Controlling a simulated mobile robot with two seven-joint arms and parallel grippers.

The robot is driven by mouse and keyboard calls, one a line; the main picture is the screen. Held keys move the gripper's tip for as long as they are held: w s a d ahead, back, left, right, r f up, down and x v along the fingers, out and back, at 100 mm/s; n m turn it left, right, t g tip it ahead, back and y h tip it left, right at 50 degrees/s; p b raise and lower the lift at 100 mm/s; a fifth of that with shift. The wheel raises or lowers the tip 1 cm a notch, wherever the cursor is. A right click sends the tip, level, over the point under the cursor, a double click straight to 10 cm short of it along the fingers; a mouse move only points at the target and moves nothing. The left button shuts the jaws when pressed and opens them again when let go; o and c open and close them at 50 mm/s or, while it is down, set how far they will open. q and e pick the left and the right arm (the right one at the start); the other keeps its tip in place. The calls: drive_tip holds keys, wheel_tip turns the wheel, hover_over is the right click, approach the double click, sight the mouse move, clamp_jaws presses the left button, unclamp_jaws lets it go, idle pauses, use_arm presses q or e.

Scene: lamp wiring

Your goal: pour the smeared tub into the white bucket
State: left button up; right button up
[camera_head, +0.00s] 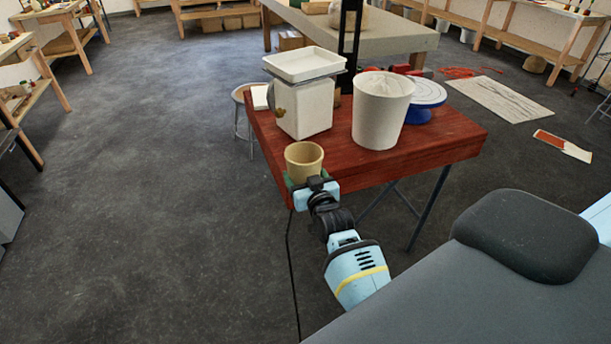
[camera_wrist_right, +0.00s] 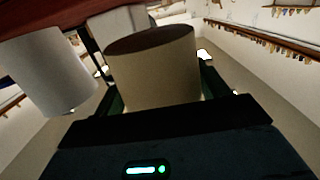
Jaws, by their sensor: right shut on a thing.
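The tan tub (camera_head: 304,158) is held by my right gripper (camera_head: 313,188) at the near left corner of the red table. In the head view it looks about upright, its open mouth facing up; its smears and contents cannot be made out. In the right wrist view the tub (camera_wrist_right: 152,75) sits between the dark green fingers of the right gripper (camera_wrist_right: 155,105). The white bucket (camera_head: 381,115) stands upright on the table, to the right of and beyond the tub, apart from it. A pale bucket-like shape (camera_wrist_right: 45,75) shows left in the wrist view. My left gripper is not in view.
A white square container (camera_head: 304,108) with a shallow white tray (camera_head: 304,64) above it stands left of the bucket. A blue-based turntable (camera_head: 424,95) is behind right. The red tabletop (camera_head: 440,138) is bare at its right front. A stool (camera_head: 243,120) stands left.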

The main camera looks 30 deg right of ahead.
drive_tip(key=shift+s+a+r, duration=0.15)
drive_tip(key=shift+s, duration=0.1)
drive_tip(key=s+a+r+n+y, duration=0.1)
drive_tip(key=s+a+r, duration=0.5)
drive_tip(key=s+a, duration=0.1)
drive_tip(key=s+a+r+n+y, duration=0.1)
drive_tip(key=s+a+r+y, duration=0.1)
drive_tip(key=s+a+r, duration=0.4)
drive_tip(key=s+a, duration=0.1)
drive_tip(key=s, duration=0.3)
drive_tip(key=shift+s+r+y, duration=0.2)
drive_tip(key=shift+r+y, duration=0.05)
drive_tip(key=shift+y, duration=0.05)
